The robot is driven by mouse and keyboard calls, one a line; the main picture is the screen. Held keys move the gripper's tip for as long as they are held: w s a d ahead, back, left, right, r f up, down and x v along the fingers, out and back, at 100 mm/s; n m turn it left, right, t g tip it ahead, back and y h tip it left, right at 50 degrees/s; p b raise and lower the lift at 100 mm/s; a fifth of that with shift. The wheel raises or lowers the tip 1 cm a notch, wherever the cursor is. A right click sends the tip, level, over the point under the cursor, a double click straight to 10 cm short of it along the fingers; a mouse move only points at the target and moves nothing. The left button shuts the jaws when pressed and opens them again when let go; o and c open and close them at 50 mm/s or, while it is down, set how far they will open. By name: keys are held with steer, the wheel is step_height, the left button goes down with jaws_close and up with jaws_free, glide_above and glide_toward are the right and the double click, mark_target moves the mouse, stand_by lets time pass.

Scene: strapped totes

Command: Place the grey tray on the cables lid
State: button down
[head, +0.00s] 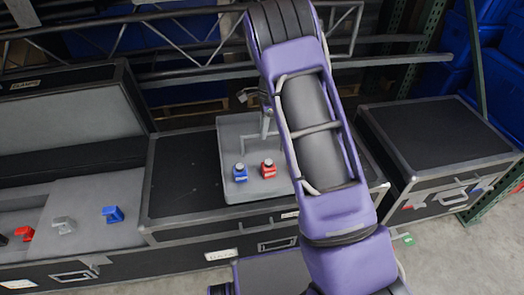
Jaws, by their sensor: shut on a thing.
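The grey tray (230,140) is over the black lid (180,185) of the middle case, towards that lid's right side. I cannot tell whether its underside touches the lid. A blue item (240,173) and a red item (268,169) stand upright near the tray's front edge. My gripper (266,118) is mostly hidden behind my purple arm, at the tray's upper part. It is shut on the tray, seemingly by an upright grey handle. My arm covers the tray's right side. The middle case's front label (220,254) is too small to read surely.
At left, an open case (100,182) holds a red, a grey and a blue clamp-like piece, its lid (70,110) raised behind. A closed black case (435,135) stands at right. Metal rails (190,60) and blue bins (455,45) are behind. The middle lid's left part is bare.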

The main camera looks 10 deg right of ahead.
mark_target(262, 153)
steer(key=shift+f+b, duration=0.35)
steer(key=shift+f, duration=3.55)
steer(key=shift+f, duration=0.2)
steer(key=c, duration=0.8)
jaws_free()
steer(key=shift+c, duration=0.2)
steer(key=r, duration=0.4)
steer(key=d+r+p, duration=0.1)
steer(key=r, duration=0.7)
steer(key=shift+d+r, duration=0.1)
steer(key=shift+d, duration=0.15)
